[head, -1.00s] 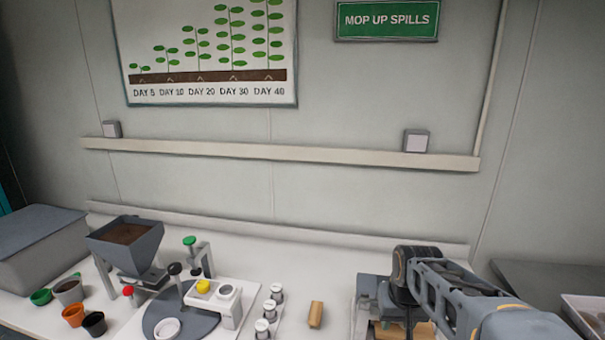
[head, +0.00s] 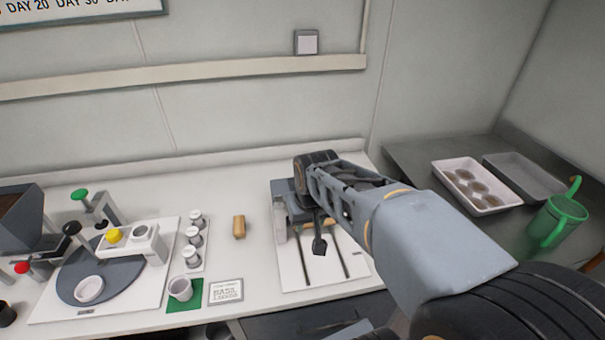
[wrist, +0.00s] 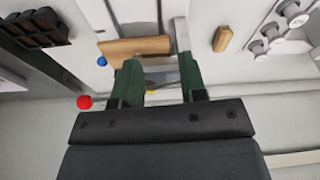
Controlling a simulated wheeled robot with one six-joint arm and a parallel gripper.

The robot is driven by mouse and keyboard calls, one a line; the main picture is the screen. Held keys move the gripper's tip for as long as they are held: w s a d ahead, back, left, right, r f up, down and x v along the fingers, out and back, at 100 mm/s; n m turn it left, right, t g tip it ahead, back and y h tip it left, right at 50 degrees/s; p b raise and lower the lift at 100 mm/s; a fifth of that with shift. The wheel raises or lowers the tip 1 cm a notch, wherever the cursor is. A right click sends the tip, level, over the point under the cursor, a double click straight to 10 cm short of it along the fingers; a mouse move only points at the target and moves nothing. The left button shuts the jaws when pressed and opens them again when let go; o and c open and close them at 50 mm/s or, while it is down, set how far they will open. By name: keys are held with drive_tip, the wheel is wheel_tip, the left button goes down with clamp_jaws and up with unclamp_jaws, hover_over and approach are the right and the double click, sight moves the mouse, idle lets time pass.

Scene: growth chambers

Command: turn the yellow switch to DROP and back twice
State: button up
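The yellow switch (head: 114,235) is a small yellow knob on a white block at the left of the bench in the head view. A wooden bar (wrist: 135,47) and a grey post lie beyond the fingers.
A wooden block (head: 239,227), several small jars (head: 194,237) and a cup on a green mat (head: 184,308) lie between switch and arm. A hopper (head: 20,220) stands at far left.

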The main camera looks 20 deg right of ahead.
drive_tip(key=w+d+n+g, duration=0.15)
drive_tip(key=w+d, duration=0.35)
drive_tip(key=w, duration=0.6)
drive_tip(key=w+d+n+g, duration=0.15)
drive_tip(key=w+d, duration=0.25)
drive_tip(key=w, duration=0.7)
wheel_tip(320, 180, up, 5)
drive_tip(key=w+d+n, duration=0.1)
drive_tip(key=n, duration=0.4)
drive_tip(key=f, duration=1.3)
drive_tip(key=shift+w+f, duration=0.2)
drive_tip(key=shift+f, duration=0.1)
